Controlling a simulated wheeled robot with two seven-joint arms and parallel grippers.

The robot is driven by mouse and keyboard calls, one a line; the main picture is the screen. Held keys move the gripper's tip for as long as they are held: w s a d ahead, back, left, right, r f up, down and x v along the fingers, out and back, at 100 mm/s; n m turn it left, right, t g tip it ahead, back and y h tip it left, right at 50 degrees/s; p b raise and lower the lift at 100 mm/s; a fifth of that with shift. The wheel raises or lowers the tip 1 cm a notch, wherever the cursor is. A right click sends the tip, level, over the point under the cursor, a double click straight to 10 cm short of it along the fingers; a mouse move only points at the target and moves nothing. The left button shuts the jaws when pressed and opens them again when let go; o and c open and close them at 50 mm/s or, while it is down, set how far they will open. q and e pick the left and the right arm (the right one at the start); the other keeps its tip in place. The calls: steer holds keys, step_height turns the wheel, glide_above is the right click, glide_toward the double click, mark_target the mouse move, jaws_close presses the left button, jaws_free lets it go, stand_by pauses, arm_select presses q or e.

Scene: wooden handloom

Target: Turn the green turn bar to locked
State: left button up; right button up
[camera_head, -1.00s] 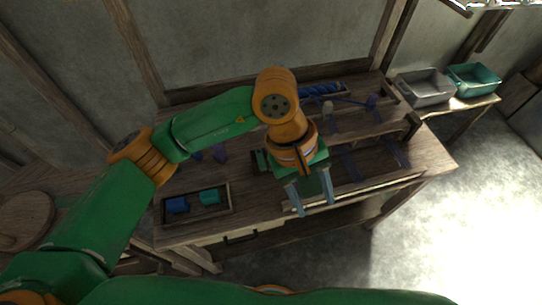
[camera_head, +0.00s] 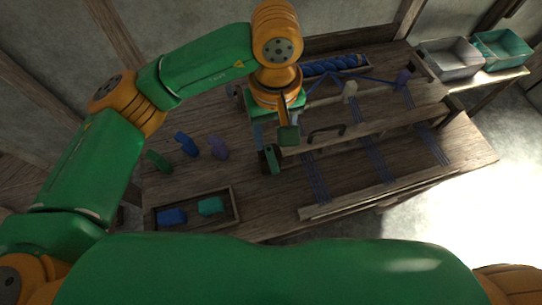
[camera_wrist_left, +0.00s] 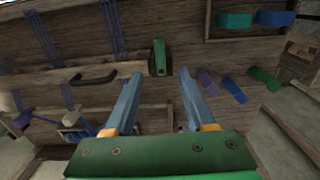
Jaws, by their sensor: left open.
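The green turn bar (camera_head: 270,160) sits on a dark mount on the loom's wooden frame, left of a dark handle. It also shows in the left wrist view (camera_wrist_left: 159,57), upright in that picture. My left gripper (camera_head: 273,138) is open and points down just behind the bar in the head view. In the left wrist view my left gripper's fingertips (camera_wrist_left: 160,76) are spread with the bar between and just beyond them; nothing is held and no contact shows. The bar's far end is partly hidden by the gripper in the head view. My right gripper is out of view.
A dark handle (camera_head: 327,131) and blue threads (camera_head: 374,158) lie to the right. A wooden tray (camera_head: 236,205) holds blue and teal blocks. Grey (camera_head: 448,62) and teal bins (camera_head: 503,47) stand far right.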

mark_target(273, 162)
arm_select(q)
step_height(273, 162, down, 3)
steer(key=shift+b, duration=0.95)
steer(key=shift+f, duration=0.25)
step_height(273, 162, down, 6)
steer(key=shift+r+p, duration=0.25)
steer(key=shift+p, duration=0.9)
steer(key=shift+f, duration=0.45)
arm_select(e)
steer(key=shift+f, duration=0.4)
arm_select(q)
jaws_close()
